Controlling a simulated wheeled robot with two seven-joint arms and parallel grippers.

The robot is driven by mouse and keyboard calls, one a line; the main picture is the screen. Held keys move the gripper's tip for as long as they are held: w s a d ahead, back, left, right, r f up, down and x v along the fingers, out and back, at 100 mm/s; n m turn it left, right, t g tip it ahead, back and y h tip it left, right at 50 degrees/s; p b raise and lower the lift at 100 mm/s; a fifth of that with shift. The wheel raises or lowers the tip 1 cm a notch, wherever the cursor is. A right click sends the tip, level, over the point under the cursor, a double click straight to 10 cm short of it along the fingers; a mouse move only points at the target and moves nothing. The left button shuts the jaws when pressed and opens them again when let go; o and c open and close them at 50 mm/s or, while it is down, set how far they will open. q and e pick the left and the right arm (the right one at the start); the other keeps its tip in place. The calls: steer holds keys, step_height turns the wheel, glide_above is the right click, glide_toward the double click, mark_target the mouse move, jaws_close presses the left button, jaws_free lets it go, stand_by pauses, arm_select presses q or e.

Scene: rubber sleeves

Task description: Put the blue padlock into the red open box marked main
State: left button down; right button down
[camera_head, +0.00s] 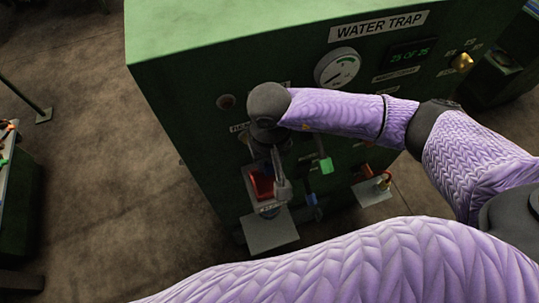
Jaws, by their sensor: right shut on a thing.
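The red open box (261,184) sits low on the front of the green cabinet, with a pale rim and a red inside. My right gripper (282,188) points down from its wrist, beside the box's right edge and partly in front of it. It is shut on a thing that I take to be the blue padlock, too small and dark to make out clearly. A small blue piece (311,200) shows just right of the fingers; I cannot tell whether it belongs to the held thing. The marking on the box is not readable. My left gripper is not in view.
The green cabinet (190,50) has a WATER TRAP label, a round gauge (338,68) and a small display. A green piece (326,165) hangs right of the gripper. Grey plates (268,230) jut out below. Another bench (18,190) stands at far left; floor between is clear.

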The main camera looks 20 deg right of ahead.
mark_target(269, 164)
steer(key=shift+f+b, duration=1.15)
steer(key=shift+f, duration=0.8)
step_height(269, 164, down, 4)
steer(key=b, duration=0.4)
steer(key=shift+f+b, duration=0.7)
steer(key=shift+b, duration=0.1)
steer(key=shift+c, duration=1.4)
jaws_free()
steer(key=shift+r, duration=0.15)
